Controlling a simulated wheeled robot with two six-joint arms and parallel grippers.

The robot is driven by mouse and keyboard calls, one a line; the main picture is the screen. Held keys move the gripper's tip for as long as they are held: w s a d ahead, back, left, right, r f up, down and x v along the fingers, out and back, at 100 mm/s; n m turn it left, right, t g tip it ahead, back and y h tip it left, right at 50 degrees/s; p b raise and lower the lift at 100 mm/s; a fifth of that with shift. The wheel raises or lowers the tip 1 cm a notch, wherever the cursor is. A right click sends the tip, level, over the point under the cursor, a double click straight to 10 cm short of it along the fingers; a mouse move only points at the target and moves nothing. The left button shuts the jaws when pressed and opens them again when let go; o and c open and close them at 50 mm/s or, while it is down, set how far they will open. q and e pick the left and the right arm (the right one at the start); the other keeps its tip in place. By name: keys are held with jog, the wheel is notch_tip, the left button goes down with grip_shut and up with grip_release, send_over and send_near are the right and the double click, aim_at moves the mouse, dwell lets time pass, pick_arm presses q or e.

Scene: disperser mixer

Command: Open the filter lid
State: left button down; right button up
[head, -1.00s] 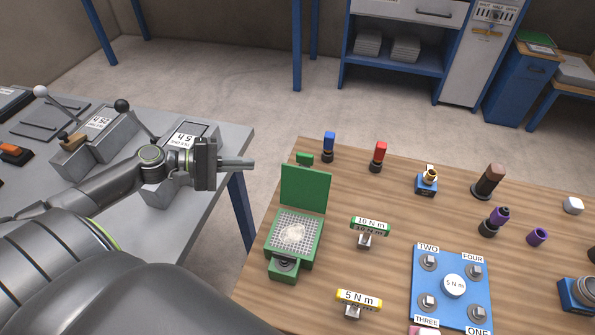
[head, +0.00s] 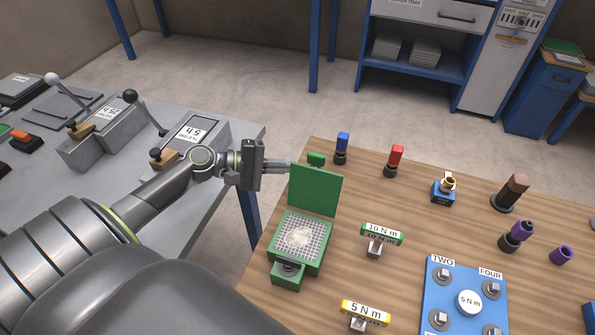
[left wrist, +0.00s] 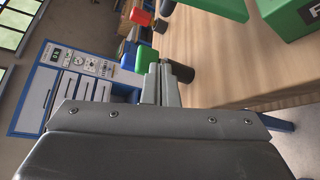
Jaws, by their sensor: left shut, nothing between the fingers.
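The green filter box (head: 300,240) stands near the left edge of the wooden table, with a pale clump on its mesh. In the left wrist view the shut fingers (left wrist: 160,85) show beside a green piece (left wrist: 146,57). My right gripper is in neither current view.
Blue and red tools (head: 395,160) stand behind the lid. Torque signs (head: 382,235) and a blue bolt plate (head: 465,270) lie to the right. The grey bench (head: 225,130) with levers is at left, with a floor gap between it and the table.

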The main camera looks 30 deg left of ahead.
aim_at(297, 174)
pick_arm(q)
jog(key=x, duration=0.1)
jog(key=p+x, duration=0.1)
jog(key=x, duration=0.1)
jog(key=shift+w+d+r, duration=0.15)
jog(key=shift+d, duration=0.2)
jog(key=s+p, duration=0.1)
jog(key=s+d+r, duration=0.1)
jog(key=shift+s+d+r+p, duration=0.1)
jog(key=shift+s+r+p, duration=0.1)
jog(key=shift+s+p, duration=0.2)
jog(key=shift+s+d, duration=0.1)
jog(key=shift+s, duration=0.15)
jog(key=shift+w, duration=0.1)
